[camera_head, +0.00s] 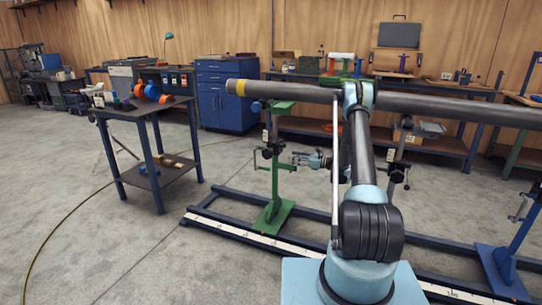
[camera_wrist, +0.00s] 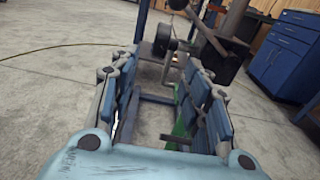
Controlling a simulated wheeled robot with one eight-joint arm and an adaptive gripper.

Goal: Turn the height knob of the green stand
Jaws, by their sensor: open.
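The green stand (camera_head: 275,185) stands upright on the floor rail in the head view, under the left end of the long pipe (camera_head: 300,93). Its dark knob (camera_head: 267,153) is at mid-height on the column. My gripper (camera_head: 296,159) is just right of the column. In the wrist view my gripper (camera_wrist: 160,65) is open, with its fingers spread left and right. A round black knob (camera_wrist: 165,38) shows beyond the fingertips, between them, apparently apart from them. Part of the green stand (camera_wrist: 181,128) shows low between the fingers; the right finger hides some of it.
A dark work table (camera_head: 150,106) with orange and blue parts stands left. A blue stand (camera_head: 500,262) is at the right. A blue cabinet (camera_head: 227,95) is behind.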

